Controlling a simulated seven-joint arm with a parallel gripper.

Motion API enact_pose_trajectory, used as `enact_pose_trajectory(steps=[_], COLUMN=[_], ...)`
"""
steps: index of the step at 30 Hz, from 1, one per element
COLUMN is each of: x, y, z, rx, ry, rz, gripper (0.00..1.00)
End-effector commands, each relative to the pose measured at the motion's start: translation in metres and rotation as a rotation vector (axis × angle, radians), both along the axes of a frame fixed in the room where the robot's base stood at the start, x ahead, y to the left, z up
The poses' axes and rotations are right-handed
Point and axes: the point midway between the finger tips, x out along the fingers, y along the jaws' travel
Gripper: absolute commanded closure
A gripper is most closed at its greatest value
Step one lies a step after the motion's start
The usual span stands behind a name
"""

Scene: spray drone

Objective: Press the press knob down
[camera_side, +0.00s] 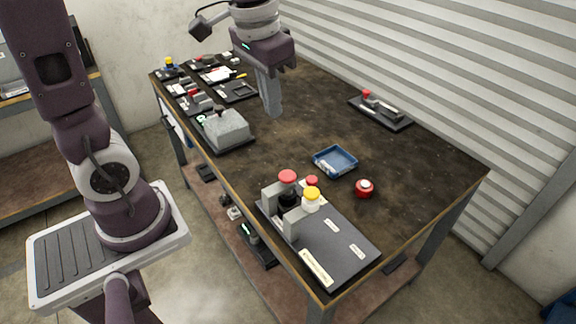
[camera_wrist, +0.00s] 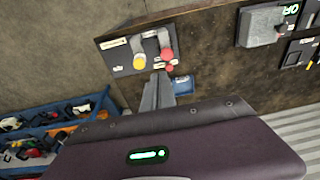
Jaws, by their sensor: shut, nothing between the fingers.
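A red round knob (camera_side: 288,177), which looks like the press knob, sits on a black body between grey upright blocks on a dark base plate (camera_side: 345,248) near the table's front edge. It also shows in the wrist view (camera_wrist: 167,54), near the top. A yellow-capped white piece (camera_side: 312,195) stands beside it, and a smaller red cap (camera_side: 312,181) is just behind. My gripper (camera_side: 271,113) is shut and empty, pointing down above the table, well behind and above the knob and apart from it. Its fingers (camera_wrist: 158,86) show below the knob in the wrist view.
A blue tray (camera_side: 335,160) and a red round piece with a white top (camera_side: 364,188) lie near the plate. A grey block (camera_side: 226,129) on a dark plate sits at the left edge. Several small fixtures fill the far left, and another stands at the right (camera_side: 380,110). The table's middle is clear.

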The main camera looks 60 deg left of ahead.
Motion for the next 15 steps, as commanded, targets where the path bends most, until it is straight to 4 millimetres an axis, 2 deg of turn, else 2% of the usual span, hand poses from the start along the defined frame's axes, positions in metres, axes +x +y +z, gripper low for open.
enact_pose_trajectory(steps=[1, 3, 6, 9, 15], x=[0.015, 0.031, 0.045, 0.051, 0.051], y=[0.006, 0.013, 0.02, 0.023, 0.023], z=[-0.014, -0.031, -0.048, -0.057, -0.058], rx=[-0.003, -0.007, -0.013, -0.015, -0.016], ry=[0.045, 0.09, 0.131, 0.15, 0.153], rz=[0.001, 0.002, -0.001, -0.001, -0.001], gripper=[1.0, 1.0, 1.0, 1.0, 1.0])
